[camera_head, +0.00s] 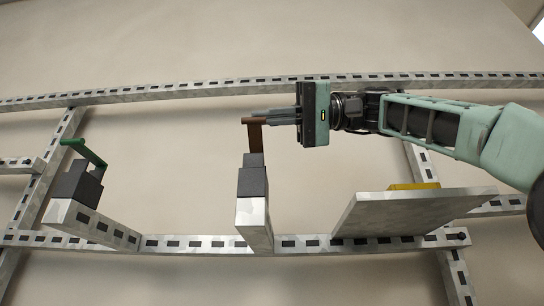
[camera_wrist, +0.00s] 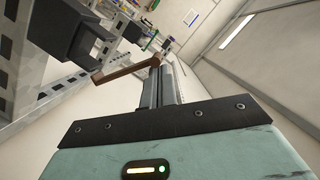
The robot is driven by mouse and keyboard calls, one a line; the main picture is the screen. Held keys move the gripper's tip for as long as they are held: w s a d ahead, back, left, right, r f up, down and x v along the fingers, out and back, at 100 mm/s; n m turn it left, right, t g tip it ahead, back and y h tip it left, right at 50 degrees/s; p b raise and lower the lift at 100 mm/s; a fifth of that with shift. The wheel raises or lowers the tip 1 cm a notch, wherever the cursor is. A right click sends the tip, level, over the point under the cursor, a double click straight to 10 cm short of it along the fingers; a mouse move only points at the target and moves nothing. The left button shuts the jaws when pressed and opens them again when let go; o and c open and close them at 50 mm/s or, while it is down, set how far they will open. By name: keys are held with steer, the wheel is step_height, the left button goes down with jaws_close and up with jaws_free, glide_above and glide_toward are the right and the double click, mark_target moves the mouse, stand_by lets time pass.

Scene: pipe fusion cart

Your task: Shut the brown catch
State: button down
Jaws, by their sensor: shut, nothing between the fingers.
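The brown catch (camera_head: 255,137) stands up from a dark block (camera_head: 252,181) on top of a middle metal post in the head view. Its short top arm points left. My gripper (camera_head: 256,119) comes in from the right, its shut fingertips at the top of the brown catch, seemingly touching or very close to it. In the wrist view the brown catch (camera_wrist: 124,70) runs from the dark block (camera_wrist: 77,40) to its bent end at the fingertips (camera_wrist: 160,62). Nothing shows between the fingers. Exact contact cannot be told.
A green catch (camera_head: 84,149) on another dark block stands at the left. A pale tilted plate (camera_head: 410,208) with a yellow item (camera_head: 413,186) behind it lies below my arm at the right. A slotted metal rail (camera_head: 200,89) crosses behind. The space between the posts is free.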

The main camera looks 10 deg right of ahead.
mark_target(267, 121)
steer(key=s+f+n+b, duration=0.1)
steer(key=n, duration=0.1)
steer(key=s+f+n+t+b, duration=0.1)
steer(key=b, duration=0.1)
steer(key=shift+s+a+f+n+h, duration=0.15)
steer(key=shift+a+f+n+h, duration=0.15)
steer(key=shift+a+f+n, duration=0.1)
steer(key=shift+s+f+b, duration=0.15)
steer(key=shift+f+b, duration=0.1)
steer(key=shift+b, duration=0.3)
steer(key=shift+a, duration=0.1)
